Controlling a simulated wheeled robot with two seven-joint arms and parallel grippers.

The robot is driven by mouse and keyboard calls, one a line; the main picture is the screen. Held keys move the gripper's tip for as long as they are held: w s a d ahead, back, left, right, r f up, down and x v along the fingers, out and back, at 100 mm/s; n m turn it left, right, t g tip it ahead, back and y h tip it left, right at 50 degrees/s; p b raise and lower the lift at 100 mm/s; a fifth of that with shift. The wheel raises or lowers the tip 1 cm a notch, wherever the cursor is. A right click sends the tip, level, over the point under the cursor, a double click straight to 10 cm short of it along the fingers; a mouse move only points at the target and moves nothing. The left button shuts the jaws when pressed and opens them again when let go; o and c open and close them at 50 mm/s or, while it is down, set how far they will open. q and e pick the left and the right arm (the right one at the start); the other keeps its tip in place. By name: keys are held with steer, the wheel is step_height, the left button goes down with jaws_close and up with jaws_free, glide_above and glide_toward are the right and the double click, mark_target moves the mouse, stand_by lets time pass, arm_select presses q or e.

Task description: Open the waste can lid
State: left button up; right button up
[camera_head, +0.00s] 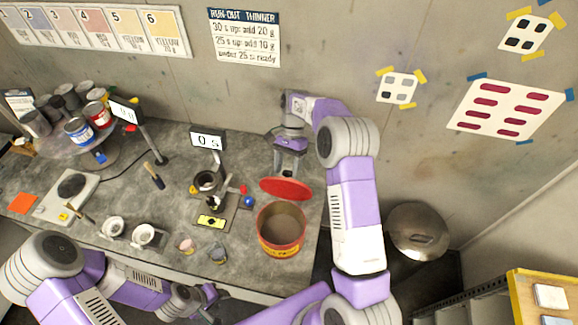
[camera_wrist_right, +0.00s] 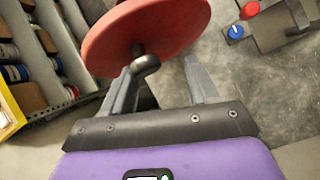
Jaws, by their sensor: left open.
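The waste can (camera_head: 281,246), a red can with a yellow label, stands on the bench with its mouth uncovered. Its round red lid (camera_head: 286,190) is raised and tilted behind the rim; whether it touches the can is unclear. My right gripper (camera_head: 289,166) is just behind the lid, fingers apart. My left gripper (camera_head: 207,296) is open and empty near the bench's front edge.
Small cups (camera_head: 147,235) lie near the front. Paint tins (camera_head: 79,131) stand at the back left. A domed metal vessel (camera_head: 418,232) is right of my right arm.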

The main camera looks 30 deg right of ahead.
steer(key=shift+s+d+r, duration=0.1)
steer(key=shift+d+r, duration=0.1)
steer(key=shift+d, duration=0.1)
steer(key=v, duration=0.7)
steer(key=shift+r, duration=0.15)
stand_by(0.5)
